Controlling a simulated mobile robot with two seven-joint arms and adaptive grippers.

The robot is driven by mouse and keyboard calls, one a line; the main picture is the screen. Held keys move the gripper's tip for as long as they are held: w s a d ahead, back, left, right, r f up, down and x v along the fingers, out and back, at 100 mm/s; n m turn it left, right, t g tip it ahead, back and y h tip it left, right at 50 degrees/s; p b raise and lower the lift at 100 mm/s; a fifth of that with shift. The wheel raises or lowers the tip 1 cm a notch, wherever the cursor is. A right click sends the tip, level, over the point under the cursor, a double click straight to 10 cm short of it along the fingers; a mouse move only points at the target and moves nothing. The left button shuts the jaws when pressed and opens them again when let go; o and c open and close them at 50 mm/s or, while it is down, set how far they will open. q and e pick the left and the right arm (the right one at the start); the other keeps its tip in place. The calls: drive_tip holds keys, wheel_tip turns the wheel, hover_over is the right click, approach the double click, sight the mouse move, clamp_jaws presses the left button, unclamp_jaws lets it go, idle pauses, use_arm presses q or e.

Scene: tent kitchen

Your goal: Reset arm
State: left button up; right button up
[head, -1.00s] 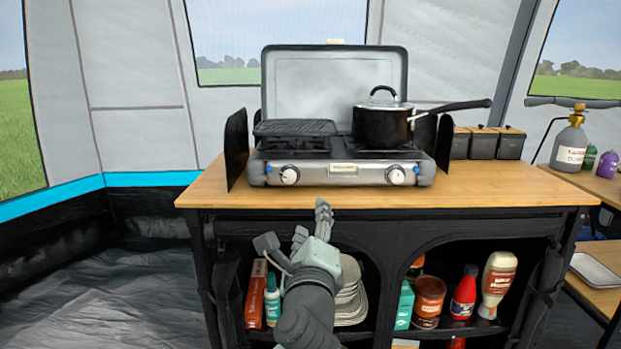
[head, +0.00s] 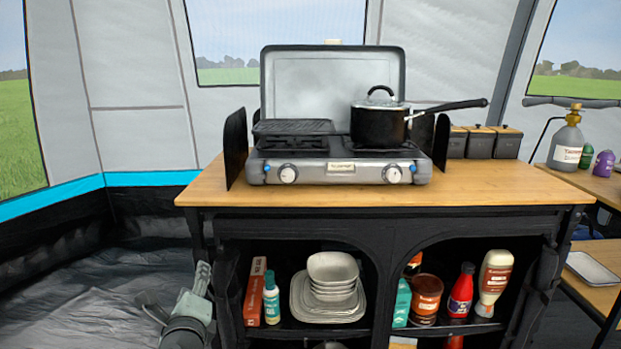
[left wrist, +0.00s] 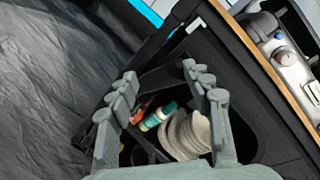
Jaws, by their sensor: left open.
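My left gripper (head: 178,292) is at the lower left of the head view, in front of and just left of the cabinet (head: 400,222). Its fingers are spread apart and nothing is between them. In the left wrist view the open left gripper (left wrist: 160,73) frames part of the cabinet's left shelf opening, with a teal and white bottle (left wrist: 159,116) and the stacked dishes (left wrist: 186,136) beyond it. My right gripper is not in view.
A camping stove (head: 340,171) with a lidded black pot (head: 378,127) stands on the cabinet top. Bottles and jars fill the right shelf. A side table (head: 597,262) is at the right. The floor (head: 75,290) at left is clear.

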use_arm(q)
drive_tip(key=s+a+f+n+g, duration=0.3)
drive_tip(key=s+a+f+n, duration=0.15)
drive_tip(key=f, duration=0.35)
drive_tip(key=s+a+f+n+g, duration=0.35)
drive_tip(key=s+a+f, duration=0.2)
drive_tip(key=f, duration=0.25)
drive_tip(key=s+a+f+n+g, duration=0.3)
drive_tip(key=s+a+f+n, duration=0.3)
drive_tip(key=s, duration=0.4)
drive_tip(key=s+a+f+n+g, duration=0.35)
drive_tip(key=s+f, duration=0.35)
drive_tip(key=s, duration=0.3)
drive_tip(key=d+f+n+h, duration=0.1)
drive_tip(key=d+f, duration=0.1)
drive_tip(key=d, duration=0.6)
drive_tip(key=s+d+f+n+h, duration=0.1)
drive_tip(key=d+f+n, duration=0.1)
drive_tip(key=d, duration=0.6)
drive_tip(key=shift+s+f+t+h, duration=0.3)
drive_tip(key=shift+f+h, duration=0.1)
drive_tip(key=shift+f, duration=0.05)
